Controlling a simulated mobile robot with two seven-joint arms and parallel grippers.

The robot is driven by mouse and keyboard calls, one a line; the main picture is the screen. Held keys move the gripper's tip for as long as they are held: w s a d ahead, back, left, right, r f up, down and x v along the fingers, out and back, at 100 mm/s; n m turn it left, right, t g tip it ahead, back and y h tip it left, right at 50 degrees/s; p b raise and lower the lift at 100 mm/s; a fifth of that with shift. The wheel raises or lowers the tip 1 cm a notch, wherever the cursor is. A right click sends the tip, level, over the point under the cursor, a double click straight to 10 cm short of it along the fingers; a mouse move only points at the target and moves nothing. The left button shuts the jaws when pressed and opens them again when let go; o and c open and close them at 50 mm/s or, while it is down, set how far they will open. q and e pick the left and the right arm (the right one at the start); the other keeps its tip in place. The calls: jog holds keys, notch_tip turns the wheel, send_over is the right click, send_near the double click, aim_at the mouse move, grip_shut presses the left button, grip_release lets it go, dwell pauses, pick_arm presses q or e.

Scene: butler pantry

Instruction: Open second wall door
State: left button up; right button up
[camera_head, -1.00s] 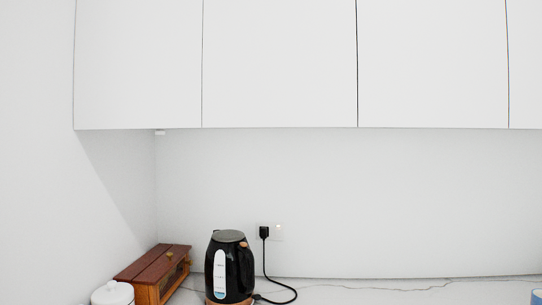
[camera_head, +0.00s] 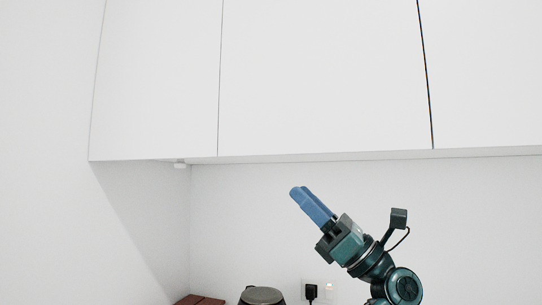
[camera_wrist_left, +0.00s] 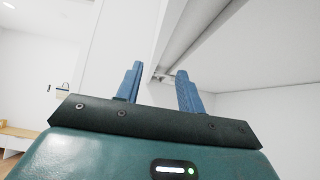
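The white wall cabinet doors run across the top of the head view. The second door from the left (camera_head: 320,75) is shut flush, between a thin seam on its left and a dark gap on its right. My left gripper (camera_head: 298,193) is below this door's bottom edge in the picture, its blue fingers pointing up and left. In the left wrist view the two blue fingers of my left gripper (camera_wrist_left: 158,82) stand apart with nothing between them. My right gripper is not in view.
The first door (camera_head: 155,80) and third door (camera_head: 485,75) are also shut. A black kettle (camera_head: 263,296), a wooden box (camera_head: 200,299) and a plug in a wall socket (camera_head: 311,291) show low down. A white wall stands at left.

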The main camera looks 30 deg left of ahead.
aim_at(263, 154)
pick_arm(q)
jog(key=shift+g, duration=0.3)
jog(key=p+x, duration=0.2)
jog(key=x, duration=0.8)
jog(key=shift+a+p, duration=0.1)
jog(key=shift+p, duration=0.3)
jog(key=shift+s+a+r, duration=0.1)
jog(key=shift+a+r, duration=0.35)
jog(key=shift+a, duration=0.05)
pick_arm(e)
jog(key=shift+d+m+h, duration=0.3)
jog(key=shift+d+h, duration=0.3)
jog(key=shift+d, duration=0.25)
pick_arm(q)
jog(key=c, duration=0.8)
grip_shut()
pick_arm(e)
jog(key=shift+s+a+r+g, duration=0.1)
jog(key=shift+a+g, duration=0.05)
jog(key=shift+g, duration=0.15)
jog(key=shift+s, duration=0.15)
